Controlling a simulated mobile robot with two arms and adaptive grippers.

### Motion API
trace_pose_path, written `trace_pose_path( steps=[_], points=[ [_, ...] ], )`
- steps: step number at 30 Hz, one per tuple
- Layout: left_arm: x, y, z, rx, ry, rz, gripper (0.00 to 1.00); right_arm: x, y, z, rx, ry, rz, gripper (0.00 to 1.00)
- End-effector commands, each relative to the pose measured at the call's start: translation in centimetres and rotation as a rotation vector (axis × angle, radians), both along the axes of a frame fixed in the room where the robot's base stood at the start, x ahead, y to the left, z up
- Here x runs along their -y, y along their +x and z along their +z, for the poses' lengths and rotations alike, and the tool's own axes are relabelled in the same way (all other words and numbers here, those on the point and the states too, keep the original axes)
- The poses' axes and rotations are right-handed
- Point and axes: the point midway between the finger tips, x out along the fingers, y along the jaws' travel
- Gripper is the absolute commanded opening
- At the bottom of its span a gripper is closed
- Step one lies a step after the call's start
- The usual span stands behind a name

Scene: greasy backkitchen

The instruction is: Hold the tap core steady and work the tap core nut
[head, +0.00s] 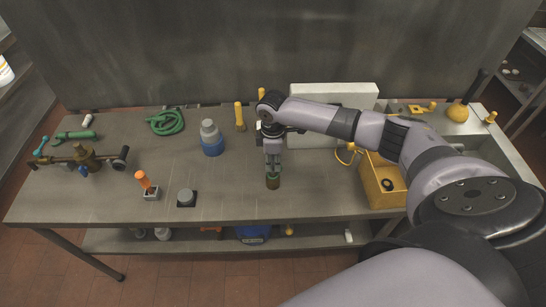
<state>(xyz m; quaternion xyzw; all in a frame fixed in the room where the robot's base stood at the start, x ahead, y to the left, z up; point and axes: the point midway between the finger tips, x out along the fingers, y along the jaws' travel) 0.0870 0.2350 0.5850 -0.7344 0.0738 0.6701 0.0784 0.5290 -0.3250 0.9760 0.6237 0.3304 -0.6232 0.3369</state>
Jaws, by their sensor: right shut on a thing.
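My right gripper (273,168) points down over the middle of the bench. It is shut on a small green and brown cylinder (272,183) at or just above the bench top. I cannot tell whether this is the tap core or its nut, and the fingers hide its upper part. A brass tap body (87,160) with a dark pipe lies at the left of the bench. My left gripper is not in view.
A blue and grey stepped piece (211,138), an orange-handled tool in a small block (147,186) and a dark square piece with a grey knob (186,197) stand left of the gripper. A yellow bin (378,190) stands right. A green hose coil (165,122) lies behind. Bare bench lies in front.

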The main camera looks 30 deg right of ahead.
Motion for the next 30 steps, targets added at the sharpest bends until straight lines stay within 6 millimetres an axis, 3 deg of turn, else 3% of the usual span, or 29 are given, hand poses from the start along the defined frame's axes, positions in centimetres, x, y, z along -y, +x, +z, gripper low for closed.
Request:
trace_pose_path(
  steps=[24, 25, 30],
  points=[
    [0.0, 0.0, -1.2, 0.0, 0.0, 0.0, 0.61, 0.0, 0.0, -2.2, -0.001, 0.001, 0.0, 0.0],
    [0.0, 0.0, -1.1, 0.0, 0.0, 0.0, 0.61, 0.0, 0.0, -2.2, -0.001, 0.001, 0.0, 0.14],
    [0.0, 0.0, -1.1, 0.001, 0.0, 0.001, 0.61, 0.0, 0.0, -2.2, -0.001, 0.001, 0.0, 0.25]
  ],
)
